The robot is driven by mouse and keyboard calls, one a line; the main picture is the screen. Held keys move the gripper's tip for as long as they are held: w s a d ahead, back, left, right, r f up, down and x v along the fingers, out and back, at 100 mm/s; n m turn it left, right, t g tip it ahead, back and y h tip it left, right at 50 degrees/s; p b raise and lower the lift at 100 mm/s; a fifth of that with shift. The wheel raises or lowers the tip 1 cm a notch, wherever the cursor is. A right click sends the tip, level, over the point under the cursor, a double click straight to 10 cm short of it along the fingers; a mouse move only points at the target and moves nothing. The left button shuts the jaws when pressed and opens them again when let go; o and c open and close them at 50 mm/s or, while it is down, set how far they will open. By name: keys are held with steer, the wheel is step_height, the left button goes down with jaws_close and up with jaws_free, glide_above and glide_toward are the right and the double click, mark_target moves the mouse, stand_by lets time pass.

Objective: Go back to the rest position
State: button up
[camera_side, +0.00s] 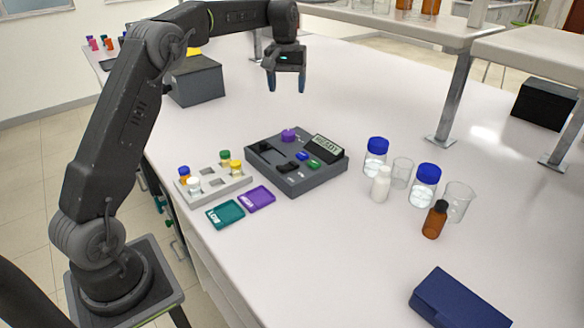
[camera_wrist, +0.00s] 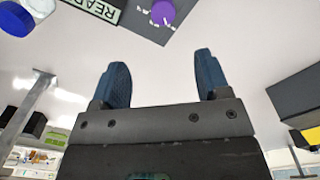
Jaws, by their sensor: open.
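My gripper (camera_side: 286,82) hangs above the bench, higher than and behind the dark grey rig (camera_side: 290,178) in the side view. Its two blue fingers point down, apart and empty. In the wrist view the open fingers (camera_wrist: 162,78) show with nothing between them. The rig carries a purple knob (camera_side: 289,135), a blue and a green button, and a display that seems to read READY. The wrist view also shows the purple knob (camera_wrist: 163,12) and part of the display (camera_wrist: 97,8) at its top edge.
A grey rack (camera_side: 213,182) with capped vials stands left of the rig, with a teal card (camera_side: 225,214) and a purple card (camera_side: 257,199) in front. Bottles and beakers stand right. A navy case (camera_side: 458,300) lies front right. A dark box (camera_side: 195,82) stands back left.

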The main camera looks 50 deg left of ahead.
steer(key=s+d+r+m+t, duration=0.1)
steer(key=s+d+r+m, duration=0.1)
steer(key=s+d+r, duration=0.35)
steer(key=s+d+r+m+t, duration=0.2)
steer(key=s+d, duration=0.6)
steer(key=s, duration=0.1)
steer(key=s+d+f+m+t, duration=0.1)
steer(key=s+d+f+m, duration=0.1)
steer(key=s, duration=0.6)
steer(key=s+d+f+m+t, duration=0.1)
steer(key=s+d+f+m, duration=0.1)
steer(key=s+d+f, duration=0.3)
steer(key=s, duration=0.4)
steer(key=shift+s+d, duration=0.15)
steer(key=shift+s, duration=0.1)
